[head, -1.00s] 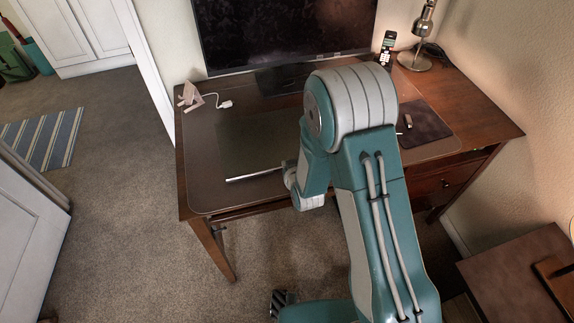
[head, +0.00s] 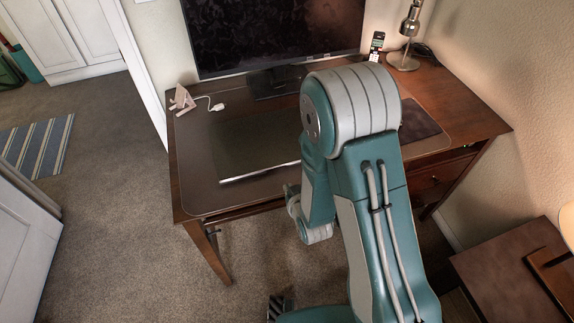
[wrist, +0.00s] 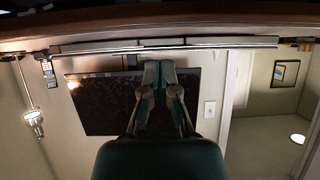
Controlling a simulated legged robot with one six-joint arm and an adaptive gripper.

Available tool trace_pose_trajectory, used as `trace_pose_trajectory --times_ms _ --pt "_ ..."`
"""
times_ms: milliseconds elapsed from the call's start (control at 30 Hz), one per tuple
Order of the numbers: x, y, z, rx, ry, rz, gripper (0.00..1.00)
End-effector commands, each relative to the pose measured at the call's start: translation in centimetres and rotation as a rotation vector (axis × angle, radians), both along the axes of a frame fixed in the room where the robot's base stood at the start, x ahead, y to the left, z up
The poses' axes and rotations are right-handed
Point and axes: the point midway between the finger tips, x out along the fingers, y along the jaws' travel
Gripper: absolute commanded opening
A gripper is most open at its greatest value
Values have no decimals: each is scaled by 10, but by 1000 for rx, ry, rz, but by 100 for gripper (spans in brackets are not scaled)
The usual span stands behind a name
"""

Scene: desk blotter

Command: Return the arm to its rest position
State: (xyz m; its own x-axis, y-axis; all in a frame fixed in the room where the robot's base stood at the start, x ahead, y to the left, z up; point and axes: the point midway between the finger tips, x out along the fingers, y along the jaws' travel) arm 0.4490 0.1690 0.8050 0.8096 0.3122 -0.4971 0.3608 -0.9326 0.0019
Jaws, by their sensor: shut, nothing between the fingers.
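My gripper (wrist: 160,70) shows in the wrist view with its two fingertips together and nothing between them. In that view it overlaps the dark monitor screen (wrist: 100,105). In the head view my teal and grey arm is bent in front of the desk (head: 188,185), with its elbow high. The forearm hangs below and in front of the desk's front edge; the fingertips cannot be made out there.
The monitor (head: 270,35) stands at the back. A small pale stand with a white plug (head: 182,98) is at the back left. A phone (head: 376,45) and a metal lamp (head: 407,35) are at the back right. A brown side table (head: 500,270) stands right. Carpet is open at left.

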Motion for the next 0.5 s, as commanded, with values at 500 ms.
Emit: trace_pose_trajectory --times_ms 500 --pt "16 -23 58 -25 70 -59 0"
